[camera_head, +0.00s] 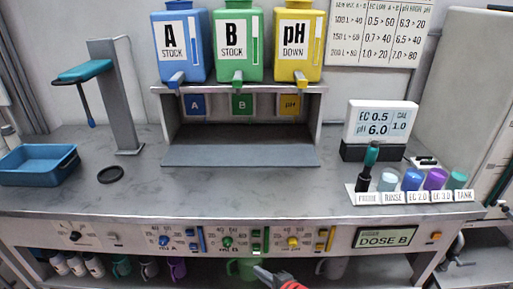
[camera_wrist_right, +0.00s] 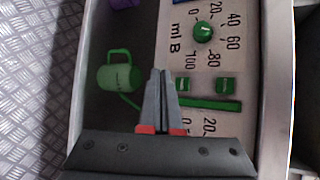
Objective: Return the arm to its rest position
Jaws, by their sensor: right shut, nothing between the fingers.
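My right gripper (camera_head: 262,272) shows at the bottom centre of the head view, in front of the bench's dosing panel (camera_head: 350,239). In the right wrist view its two fingers (camera_wrist_right: 160,75) are together, shut and empty. They point between a green mug (camera_wrist_right: 119,76) and the green B controls, with a round knob (camera_wrist_right: 203,32) and small square buttons (camera_wrist_right: 182,84). I cannot tell from these views whether the fingers touch anything. My left gripper is not in view.
Blue A (camera_head: 182,68), green B (camera_head: 237,70) and yellow pH (camera_head: 297,68) tanks stand on a shelf. A blue tray (camera_head: 20,178) is at left; a meter (camera_head: 380,120) and several cups are at right. The middle bench top (camera_head: 235,187) is clear. A screen (camera_head: 385,239) reads DOSE B.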

